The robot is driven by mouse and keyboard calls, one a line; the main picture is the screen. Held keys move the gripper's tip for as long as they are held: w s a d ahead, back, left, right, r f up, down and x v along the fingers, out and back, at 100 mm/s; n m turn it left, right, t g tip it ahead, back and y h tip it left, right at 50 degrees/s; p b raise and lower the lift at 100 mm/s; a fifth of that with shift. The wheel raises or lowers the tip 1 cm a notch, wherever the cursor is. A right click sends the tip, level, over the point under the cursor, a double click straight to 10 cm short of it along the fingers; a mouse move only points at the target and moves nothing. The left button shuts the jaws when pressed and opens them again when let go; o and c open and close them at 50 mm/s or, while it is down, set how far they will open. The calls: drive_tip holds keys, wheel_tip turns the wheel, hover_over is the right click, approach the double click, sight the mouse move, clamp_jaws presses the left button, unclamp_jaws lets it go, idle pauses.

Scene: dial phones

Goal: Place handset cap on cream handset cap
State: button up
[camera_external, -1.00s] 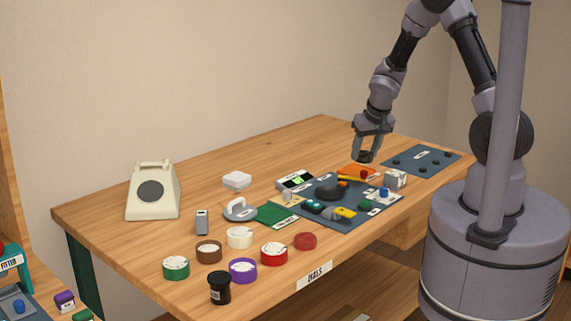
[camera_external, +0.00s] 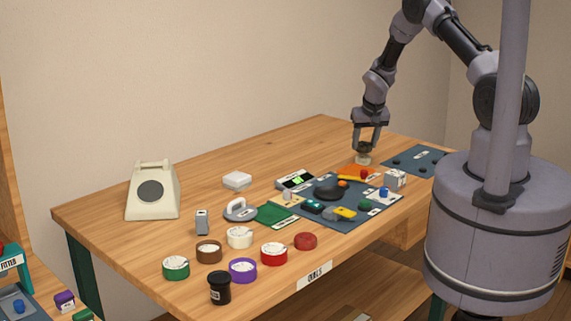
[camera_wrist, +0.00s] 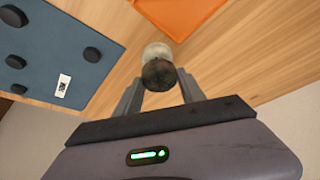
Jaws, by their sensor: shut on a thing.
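My gripper (camera_external: 367,140) points down over the far right part of the table and is shut on the handset cap. The handset cap (camera_wrist: 158,74) is a dark, round, mottled piece between the fingertips in the wrist view. The cream handset cap (camera_external: 363,160) is a small pale round piece directly below the gripper, by the orange mat. It also shows in the wrist view (camera_wrist: 156,49), just beyond the dark cap and partly hidden by it. The two overlap in the picture; I cannot tell whether they touch.
An orange mat (camera_wrist: 180,14) lies beside the caps. A blue mat with several black discs (camera_wrist: 35,45) lies on the other side. A dark mat with many small parts (camera_external: 340,215) is nearer the front. A cream phone (camera_external: 153,192) stands far left. The back of the table is clear.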

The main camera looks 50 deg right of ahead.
drive_tip(key=shift+f, duration=0.7)
drive_tip(key=shift+f, duration=0.1)
drive_tip(key=shift+f, duration=0.1)
drive_tip(key=o, duration=1.3)
